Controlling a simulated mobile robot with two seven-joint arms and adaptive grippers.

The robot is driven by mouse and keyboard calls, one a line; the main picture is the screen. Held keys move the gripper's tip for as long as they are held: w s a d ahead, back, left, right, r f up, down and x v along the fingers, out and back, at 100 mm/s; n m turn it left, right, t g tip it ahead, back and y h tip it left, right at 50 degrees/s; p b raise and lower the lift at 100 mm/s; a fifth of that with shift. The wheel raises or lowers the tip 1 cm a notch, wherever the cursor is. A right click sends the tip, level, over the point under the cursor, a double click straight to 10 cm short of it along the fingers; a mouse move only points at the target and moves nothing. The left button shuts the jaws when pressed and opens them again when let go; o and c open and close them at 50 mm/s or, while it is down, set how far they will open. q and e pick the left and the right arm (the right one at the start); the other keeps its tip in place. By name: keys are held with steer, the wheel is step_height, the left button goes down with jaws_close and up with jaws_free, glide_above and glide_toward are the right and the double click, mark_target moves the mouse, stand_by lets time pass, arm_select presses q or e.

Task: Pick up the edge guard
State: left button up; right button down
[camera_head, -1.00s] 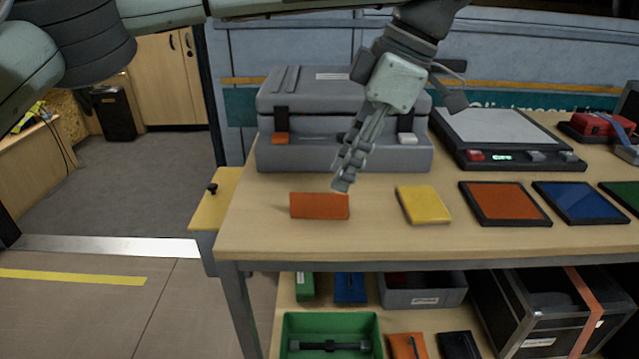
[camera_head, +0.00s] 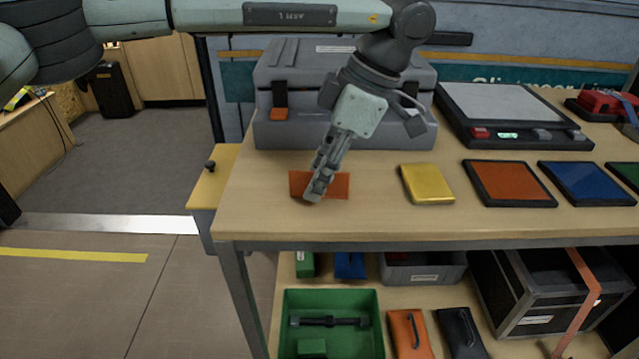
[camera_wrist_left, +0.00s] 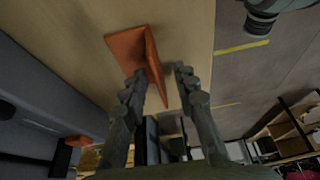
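The edge guard is an orange angled piece (camera_head: 337,185) on the left part of the wooden table top. In the left wrist view it shows two flat faces (camera_wrist_left: 128,50) meeting at an edge, one lying on the wood and one standing up. My left gripper (camera_head: 316,193) is at the guard and hides its middle in the head view. In the left wrist view my left gripper (camera_wrist_left: 160,77) is open, its fingers apart around the standing face. I cannot tell whether a finger touches it. My right gripper is not in view.
A grey case (camera_head: 400,90) stands just behind the guard. A yellow block (camera_head: 427,184) lies to its right, then an orange panel (camera_head: 508,183) and a blue panel (camera_head: 585,183). The table's left edge is close. A green bin (camera_head: 370,335) is on the shelf below.

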arm_select(q)
jaws_close()
steer(key=shift+r, duration=0.1)
